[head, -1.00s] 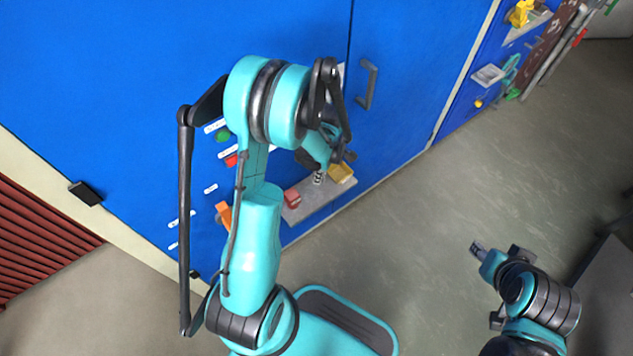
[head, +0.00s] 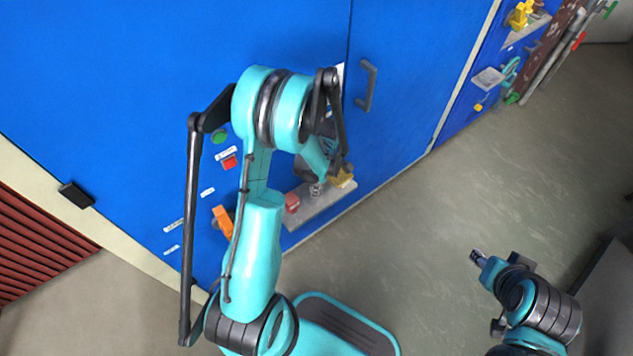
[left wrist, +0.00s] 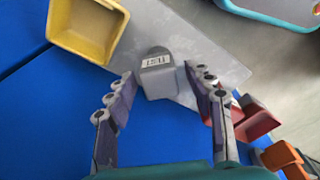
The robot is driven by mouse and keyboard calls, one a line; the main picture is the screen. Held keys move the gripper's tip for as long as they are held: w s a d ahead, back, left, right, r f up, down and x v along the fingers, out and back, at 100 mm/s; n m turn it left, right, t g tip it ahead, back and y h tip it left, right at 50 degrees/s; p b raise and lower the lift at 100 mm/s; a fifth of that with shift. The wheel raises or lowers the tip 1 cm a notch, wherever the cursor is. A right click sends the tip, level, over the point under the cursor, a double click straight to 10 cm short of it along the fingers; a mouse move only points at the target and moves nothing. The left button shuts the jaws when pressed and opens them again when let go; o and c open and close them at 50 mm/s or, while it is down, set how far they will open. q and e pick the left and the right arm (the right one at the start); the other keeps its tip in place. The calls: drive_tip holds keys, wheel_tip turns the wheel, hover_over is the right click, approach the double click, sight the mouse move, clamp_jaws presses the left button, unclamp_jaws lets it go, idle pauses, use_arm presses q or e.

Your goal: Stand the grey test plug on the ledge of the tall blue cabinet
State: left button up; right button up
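The grey test plug (left wrist: 158,78), with a white label reading TEST, stands on the grey ledge (left wrist: 222,62) of the tall blue cabinet (head: 120,70). My left gripper (left wrist: 165,78) is open, with one finger on each side of the plug. Gaps show between the fingers and the plug. In the head view the ledge (head: 322,204) is low on the cabinet front, and my left gripper is partly hidden by its own arm. My right gripper (head: 476,257) is away from the cabinet over the floor; its finger opening is too small to judge.
An orange handle (head: 222,220) and a door handle (head: 367,85) stick out from the cabinet. The floor at right is mostly clear.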

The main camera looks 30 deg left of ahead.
use_arm(q)
wheel_tip(320, 180, up, 12)
drive_tip(key=d+p, duration=0.1)
drive_tip(key=p, duration=0.4)
drive_tip(key=s+d+r+m+t, duration=0.4)
drive_tip(key=r+m, duration=0.4)
drive_tip(key=m, duration=0.3)
drive_tip(key=s+d+r+m+t+h, duration=0.1)
drive_tip(key=s+d+r+m+t, duration=0.2)
drive_tip(key=s+d+r+m, duration=0.3)
drive_tip(key=shift+s+d+r+m+t, duration=0.4)
drive_tip(key=shift+s+r+m, duration=0.45)
drive_tip(key=shift+r+m, duration=1.3)
drive_tip(key=shift+f+m, duration=0.55)
